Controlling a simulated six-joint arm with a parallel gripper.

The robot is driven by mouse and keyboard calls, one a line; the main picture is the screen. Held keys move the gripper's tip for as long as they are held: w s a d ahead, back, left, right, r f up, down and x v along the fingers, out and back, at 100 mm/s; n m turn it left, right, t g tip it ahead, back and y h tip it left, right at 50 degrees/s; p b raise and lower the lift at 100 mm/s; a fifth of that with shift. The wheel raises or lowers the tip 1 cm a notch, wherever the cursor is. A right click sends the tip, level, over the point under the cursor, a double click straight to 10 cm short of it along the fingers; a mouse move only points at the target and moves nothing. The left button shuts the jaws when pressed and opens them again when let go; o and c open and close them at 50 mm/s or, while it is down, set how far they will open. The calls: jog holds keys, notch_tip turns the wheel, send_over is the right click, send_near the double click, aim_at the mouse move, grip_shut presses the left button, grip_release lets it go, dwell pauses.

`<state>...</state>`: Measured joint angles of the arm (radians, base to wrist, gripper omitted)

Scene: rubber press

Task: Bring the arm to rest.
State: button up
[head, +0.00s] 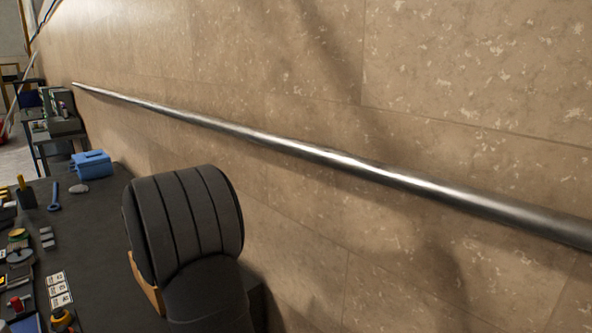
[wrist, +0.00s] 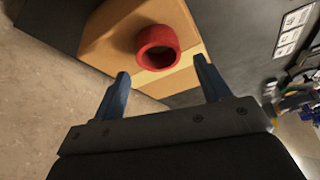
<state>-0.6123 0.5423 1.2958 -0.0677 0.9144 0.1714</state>
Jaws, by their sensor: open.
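My gripper (wrist: 161,80) shows in the wrist view with its two blue fingers wide apart and nothing between them. A red ring-shaped piece (wrist: 158,48) lies on a tan box or block (wrist: 112,30) beyond the fingertips, apart from them. In the head view my gripper is not visible. A large dark ribbed roll, like a tyre tread (head: 185,222), stands at the lower middle, and I cannot tell whether it is part of my arm.
A metal rail (head: 330,155) runs along the stone-tiled wall (head: 290,60). Part of the bench top is bare.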

notch_tip(320, 180, down, 3)
jog(key=shift+r, duration=0.15)
jog(key=v, duration=1.1)
jog(key=x, duration=1.1)
jog(key=shift+s+f, duration=0.1)
jog(key=shift+f, duration=0.1)
jog(key=shift+r, duration=0.1)
notch_tip(320, 180, up, 4)
jog(key=shift+f, duration=0.15)
jog(key=d+r, duration=0.7)
jog(key=d, duration=0.5)
jog(key=w+a+f+m, duration=0.15)
jog(key=w+a, duration=0.25)
jog(key=a, duration=0.5)
jog(key=w+a+f, duration=0.2)
jog(key=w+a, duration=0.2)
jog(key=a, duration=0.4)
jog(key=a+f, duration=0.4)
jog(key=a, duration=0.4)
jog(key=s+a+f+m+h, duration=0.1)
jog(key=a+f, duration=0.2)
jog(key=a, duration=0.6)
jog(key=shift+s+f, duration=0.25)
jog(key=shift+f, duration=0.15)
